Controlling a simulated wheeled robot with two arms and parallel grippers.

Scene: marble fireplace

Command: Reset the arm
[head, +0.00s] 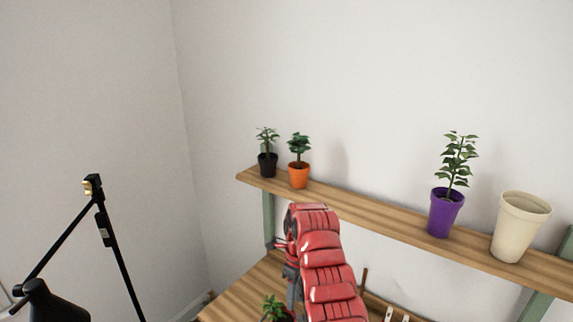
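My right arm, red and segmented, rises from the bottom edge in the middle of the head view and ends just in front of the wooden shelf. My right gripper (282,244) shows only as small red and dark parts at the left side of the arm. Its fingers are too small and too covered to tell whether they are open or shut. I see nothing held in it. My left arm and gripper are out of view.
The upper shelf (375,217) bears a black pot (268,165), an orange pot (299,176), a purple pot (445,213) and an empty cream pot (520,226). A plant (274,308) is low beside my arm. A black lamp (104,229) stands left.

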